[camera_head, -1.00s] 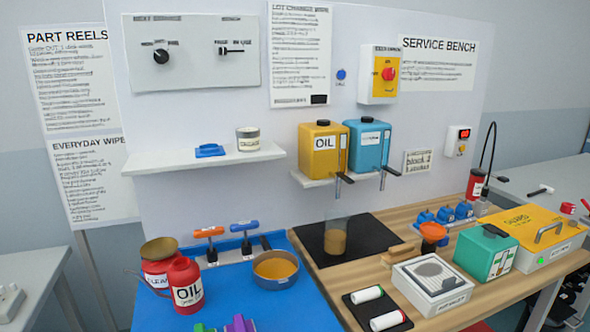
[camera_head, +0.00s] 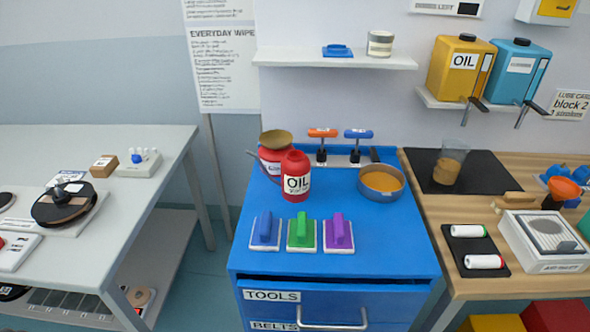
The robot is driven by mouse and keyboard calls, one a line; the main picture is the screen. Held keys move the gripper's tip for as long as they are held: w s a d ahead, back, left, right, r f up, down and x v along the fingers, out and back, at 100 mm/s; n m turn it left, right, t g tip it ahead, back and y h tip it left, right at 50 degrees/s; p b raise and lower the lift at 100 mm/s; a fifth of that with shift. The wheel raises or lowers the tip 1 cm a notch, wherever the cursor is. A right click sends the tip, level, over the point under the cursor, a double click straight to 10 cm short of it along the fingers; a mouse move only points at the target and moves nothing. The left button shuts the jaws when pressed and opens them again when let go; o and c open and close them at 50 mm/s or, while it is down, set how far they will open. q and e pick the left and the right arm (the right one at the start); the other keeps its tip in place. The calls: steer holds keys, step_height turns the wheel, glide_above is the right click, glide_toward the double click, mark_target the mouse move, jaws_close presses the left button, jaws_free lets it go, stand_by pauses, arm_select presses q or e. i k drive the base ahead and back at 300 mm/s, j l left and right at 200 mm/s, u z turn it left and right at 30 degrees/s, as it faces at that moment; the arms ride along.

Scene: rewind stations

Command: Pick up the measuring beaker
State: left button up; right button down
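The measuring beaker (camera_head: 450,161) is a clear, see-through cup with a brownish lower part. It stands on the black mat (camera_head: 489,171) on the wooden bench, at the right of the head view. It looks slightly tilted in the picture, likely from the camera angle. The yellow OIL tank (camera_head: 459,68) sits on a shelf above it, with a dark tap lever. Neither of my grippers shows in the view.
A blue tool cabinet (camera_head: 340,262) left of the bench carries a red OIL can (camera_head: 295,180), a pan (camera_head: 381,182) and several coloured blocks. White rolls (camera_head: 484,261) and a white box (camera_head: 545,241) stand before the mat. A grey table (camera_head: 150,200) is at left.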

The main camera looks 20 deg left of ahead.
mark_target(454, 152)
steer(key=i+l+u, duration=0.15)
steer(key=l+u, duration=0.65)
steer(key=l, duration=0.15)
steer(key=i+l, duration=0.05)
